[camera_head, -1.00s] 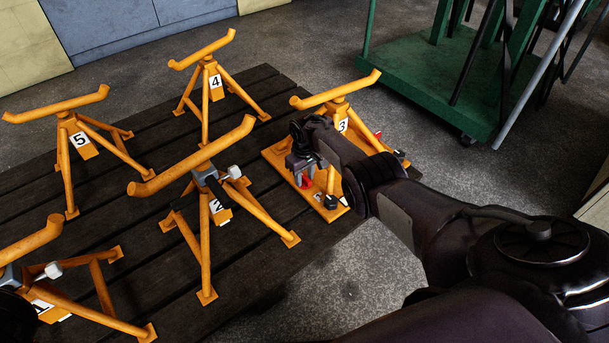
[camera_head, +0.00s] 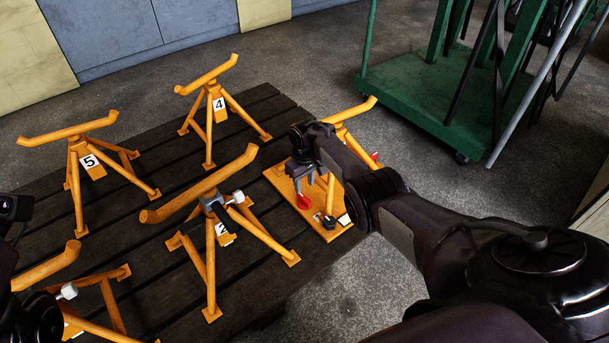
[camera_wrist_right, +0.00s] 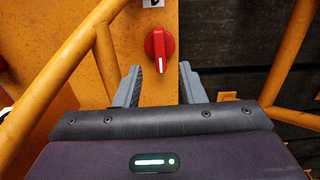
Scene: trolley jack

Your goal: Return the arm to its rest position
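My right gripper (camera_head: 301,182) hangs over the orange base plate (camera_head: 335,231) of the far-right jack stand. In the right wrist view the gripper (camera_wrist_right: 157,88) is open, with nothing between its two grey fingers. A red knob (camera_wrist_right: 159,47) with a white mark stands on the plate just beyond the fingertips, apart from them; it also shows below the gripper in the head view (camera_head: 304,202). My right arm hides part of this stand. Dark links of my left arm (camera_head: 14,209) show at the left edge; its gripper fingers are not visible.
Several orange jack stands, including stand 4 (camera_head: 209,104), stand 5 (camera_head: 85,158) and a middle stand (camera_head: 207,256) with a grey clamp, stand on the dark slatted table (camera_head: 160,265). A green trolley (camera_head: 430,95) is at the back right. Floor shows between table and trolley.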

